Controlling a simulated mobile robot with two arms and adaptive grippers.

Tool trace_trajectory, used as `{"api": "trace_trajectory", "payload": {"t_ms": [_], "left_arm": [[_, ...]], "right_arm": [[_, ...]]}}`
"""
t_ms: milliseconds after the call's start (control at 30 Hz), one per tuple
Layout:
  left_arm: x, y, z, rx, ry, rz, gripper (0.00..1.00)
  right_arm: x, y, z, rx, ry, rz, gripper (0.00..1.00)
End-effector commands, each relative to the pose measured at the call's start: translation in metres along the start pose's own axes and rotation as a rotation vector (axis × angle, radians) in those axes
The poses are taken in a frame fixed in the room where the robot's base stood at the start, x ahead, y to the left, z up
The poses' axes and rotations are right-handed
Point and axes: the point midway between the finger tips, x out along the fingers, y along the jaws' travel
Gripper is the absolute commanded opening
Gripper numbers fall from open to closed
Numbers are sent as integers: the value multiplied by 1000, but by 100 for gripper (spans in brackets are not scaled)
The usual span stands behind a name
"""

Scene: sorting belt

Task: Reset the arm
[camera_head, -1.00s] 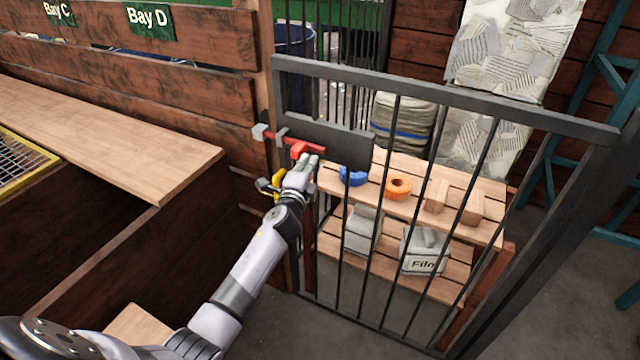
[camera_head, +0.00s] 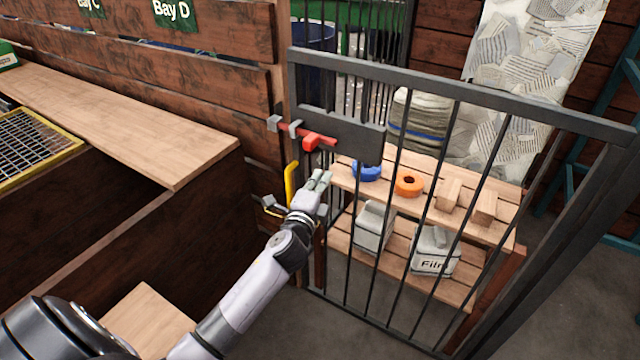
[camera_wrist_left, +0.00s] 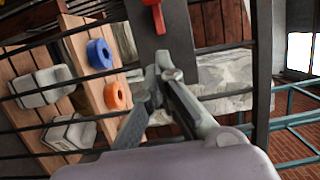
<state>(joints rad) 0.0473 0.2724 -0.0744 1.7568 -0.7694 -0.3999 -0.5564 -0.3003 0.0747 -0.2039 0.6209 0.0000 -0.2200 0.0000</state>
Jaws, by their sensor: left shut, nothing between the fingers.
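My left arm comes in from the lower left in the head view. Its gripper (camera_head: 318,184) is shut and empty, in front of the barred gate (camera_head: 455,85), just below the gate's red-handled latch (camera_head: 312,140). The fingers appear apart from the latch. In the left wrist view the shut fingertips (camera_wrist_left: 165,68) point toward the gate's dark plate (camera_wrist_left: 160,35), with the red latch handle (camera_wrist_left: 155,14) at the top. My right gripper is not in view.
Behind the bars a wooden shelf holds a blue ring (camera_head: 367,170), an orange ring (camera_head: 408,183), wooden blocks (camera_head: 449,195) and grey containers (camera_head: 436,252). A yellow handle (camera_head: 291,184) is beside the gripper. A wooden counter (camera_head: 130,120) stands at left.

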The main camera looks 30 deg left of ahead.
Motion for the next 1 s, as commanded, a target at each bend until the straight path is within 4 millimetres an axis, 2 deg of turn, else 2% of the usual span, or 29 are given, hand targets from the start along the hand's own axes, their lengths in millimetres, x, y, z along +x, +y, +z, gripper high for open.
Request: {"api": "trace_trajectory", "payload": {"t_ms": [200,667,733,767,867,967,1000], "left_arm": [[-9,0,1,1,-1,0,0],[-8,0,0,1,-1,0,0],[-9,5,0,-4,0,10,0],[-9,10,0,-10,0,20,0],[-12,47,-1,-51,3,90,0],[-23,111,-2,-127,0,210,0],[-30,140,-2,-165,-6,266,0]], "right_arm": [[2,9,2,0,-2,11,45],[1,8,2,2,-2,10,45],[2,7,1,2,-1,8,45],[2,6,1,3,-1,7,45],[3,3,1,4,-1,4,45],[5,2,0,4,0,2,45],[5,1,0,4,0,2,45]]}}
